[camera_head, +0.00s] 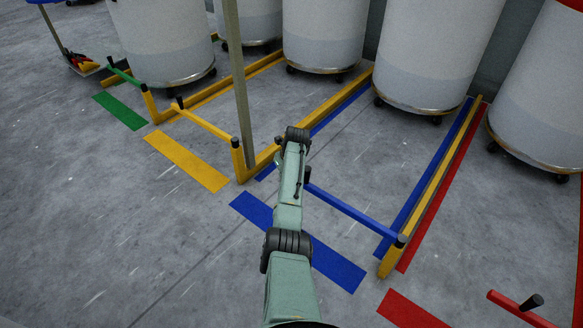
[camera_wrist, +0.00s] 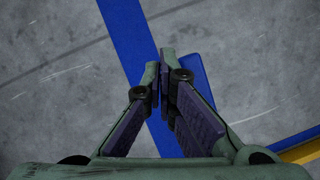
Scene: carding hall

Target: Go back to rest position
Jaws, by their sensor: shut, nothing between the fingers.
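My gripper (camera_wrist: 161,72) is shut and empty in the wrist view, its two fingers meeting at the tips. In the head view my green arm reaches up from the bottom middle, and the gripper itself cannot be made out.
A blue bar (camera_head: 350,212) with black ends crosses the bay front right of my arm. A blue floor mark (camera_head: 338,266) lies nearby. Yellow rails (camera_head: 339,98) and a post (camera_head: 238,80) stand beyond. Several grey wheeled cans (camera_head: 420,50) line the back. Bare floor is at left (camera_head: 80,220).

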